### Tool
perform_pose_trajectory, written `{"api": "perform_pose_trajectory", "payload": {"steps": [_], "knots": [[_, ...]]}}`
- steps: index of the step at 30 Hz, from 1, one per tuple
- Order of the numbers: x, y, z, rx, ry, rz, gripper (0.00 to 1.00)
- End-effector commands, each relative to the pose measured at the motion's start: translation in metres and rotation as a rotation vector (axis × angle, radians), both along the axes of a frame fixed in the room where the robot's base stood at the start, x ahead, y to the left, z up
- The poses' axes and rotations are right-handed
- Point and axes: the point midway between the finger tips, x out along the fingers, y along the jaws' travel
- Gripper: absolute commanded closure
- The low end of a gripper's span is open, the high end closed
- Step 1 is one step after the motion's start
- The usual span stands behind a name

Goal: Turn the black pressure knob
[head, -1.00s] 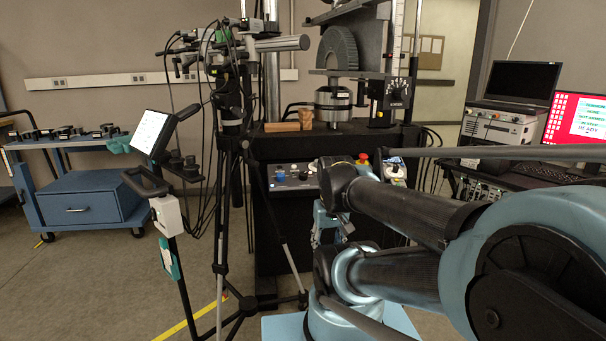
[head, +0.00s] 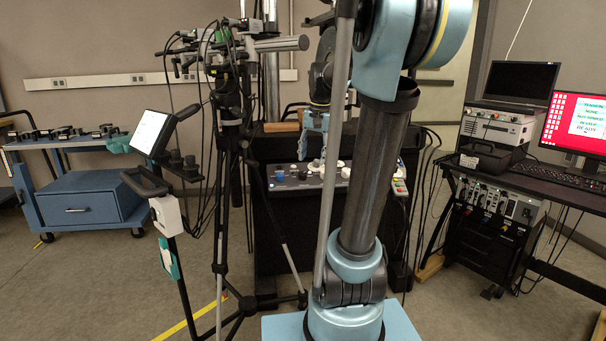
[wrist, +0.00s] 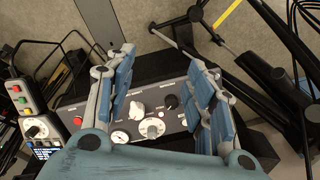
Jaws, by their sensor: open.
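The black knob (wrist: 171,101) is a small round knob on the grey control panel (wrist: 165,140). In the wrist view it shows between my fingers, nearer the right one, with nothing touching it that I can see. My gripper (wrist: 160,58) is open and empty, its two blue-padded fingers spread over the panel. In the head view my gripper (head: 313,138) hangs above the panel, in front of the black machine. The panel's small print is too small to read.
A white knob (wrist: 136,110), a white dial (wrist: 152,128) and a gauge (wrist: 119,136) sit near the black knob. A button box (wrist: 35,120) is at the left. A tripod (head: 222,200) stands close left of the machine in the head view.

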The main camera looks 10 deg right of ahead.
Motion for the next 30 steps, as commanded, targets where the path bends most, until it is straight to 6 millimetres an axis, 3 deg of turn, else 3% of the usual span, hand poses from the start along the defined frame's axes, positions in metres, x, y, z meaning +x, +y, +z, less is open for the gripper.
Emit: {"api": "perform_pose_trajectory", "payload": {"steps": [1, 9, 15, 23, 30], "knots": [[0.019, -0.002, 0.007, 0.008, 0.004, -0.026, 0.51], [0.108, -0.011, 0.030, 0.055, 0.031, -0.167, 0.51], [0.153, -0.017, 0.036, 0.078, 0.047, -0.240, 0.51], [0.172, -0.019, 0.033, 0.088, 0.053, -0.271, 0.51], [0.175, -0.014, 0.002, 0.088, 0.053, -0.269, 0.51]]}}
